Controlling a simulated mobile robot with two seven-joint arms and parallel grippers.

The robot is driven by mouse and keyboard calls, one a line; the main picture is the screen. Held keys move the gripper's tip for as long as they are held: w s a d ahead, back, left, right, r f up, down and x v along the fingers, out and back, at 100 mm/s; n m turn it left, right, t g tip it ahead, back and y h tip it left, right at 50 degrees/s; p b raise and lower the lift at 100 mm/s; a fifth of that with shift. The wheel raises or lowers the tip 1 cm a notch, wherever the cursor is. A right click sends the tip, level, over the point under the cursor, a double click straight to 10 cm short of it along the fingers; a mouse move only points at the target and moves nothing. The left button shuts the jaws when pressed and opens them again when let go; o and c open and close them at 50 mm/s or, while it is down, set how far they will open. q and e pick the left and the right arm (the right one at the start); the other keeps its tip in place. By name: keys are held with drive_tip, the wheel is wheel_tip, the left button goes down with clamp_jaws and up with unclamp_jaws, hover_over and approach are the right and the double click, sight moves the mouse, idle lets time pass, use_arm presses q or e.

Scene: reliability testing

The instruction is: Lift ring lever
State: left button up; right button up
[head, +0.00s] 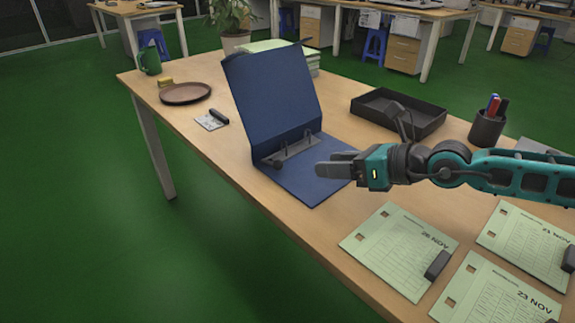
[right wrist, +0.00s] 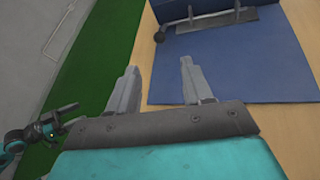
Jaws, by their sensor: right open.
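A blue ring binder (head: 272,95) stands open on the wooden table, one cover upright and the other flat. Its metal ring mechanism (head: 292,149) lies near the fold, with a dark-knobbed lever (head: 277,163) at the near left end. The mechanism (right wrist: 235,22) and lever (right wrist: 192,46) also show at the top of the right wrist view. My right gripper (head: 335,165) is open and empty, over the flat cover's right side in the head view, apart from the lever. In the right wrist view its fingers (right wrist: 158,66) point toward the binder. My left gripper (right wrist: 65,118) shows small there, its jaws unclear.
Pale green dated sheets (head: 395,245) with dark blocks lie at the front right. A black tray (head: 385,125) and pen cup (head: 487,128) stand behind my right arm. A brown plate (head: 185,99), green mug (head: 149,62) and paper stack (head: 312,62) are farther back.

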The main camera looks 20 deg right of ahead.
sight(282, 165)
drive_tip(key=b+x, duration=0.1)
drive_tip(key=x, duration=1.1)
drive_tip(key=shift+b, duration=0.35)
drive_tip(key=shift+c, duration=0.5)
clamp_jaws()
